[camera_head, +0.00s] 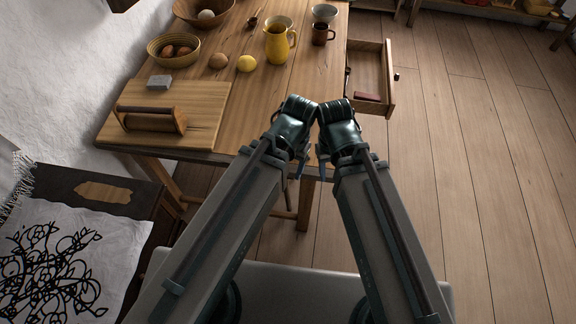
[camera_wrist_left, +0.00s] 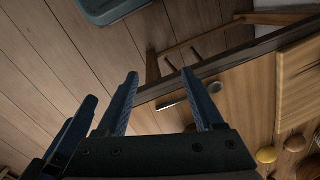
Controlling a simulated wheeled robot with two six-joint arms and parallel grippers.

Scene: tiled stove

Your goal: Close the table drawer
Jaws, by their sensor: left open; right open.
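The table drawer (camera_head: 372,78) stands pulled out from the right side of the wooden table (camera_head: 262,98). Its front panel (camera_head: 388,62) faces right and has a small dark knob (camera_head: 397,77). A dark reddish item (camera_head: 367,96) lies inside. My right gripper (camera_head: 323,172) hangs down by the table's near edge, left of and nearer than the drawer, apart from it. My left gripper is mostly hidden behind its arm in the head view. In the left wrist view my left gripper (camera_wrist_left: 162,84) is open and empty, with the tabletop beyond its fingers.
The tabletop holds a yellow pitcher (camera_head: 277,45), a brown mug (camera_head: 321,35), bowls, a lemon (camera_head: 246,63) and a cutting board (camera_head: 185,112). A dark chair with white cloth (camera_head: 75,255) stands at lower left. The plank floor (camera_head: 480,150) right of the drawer is clear.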

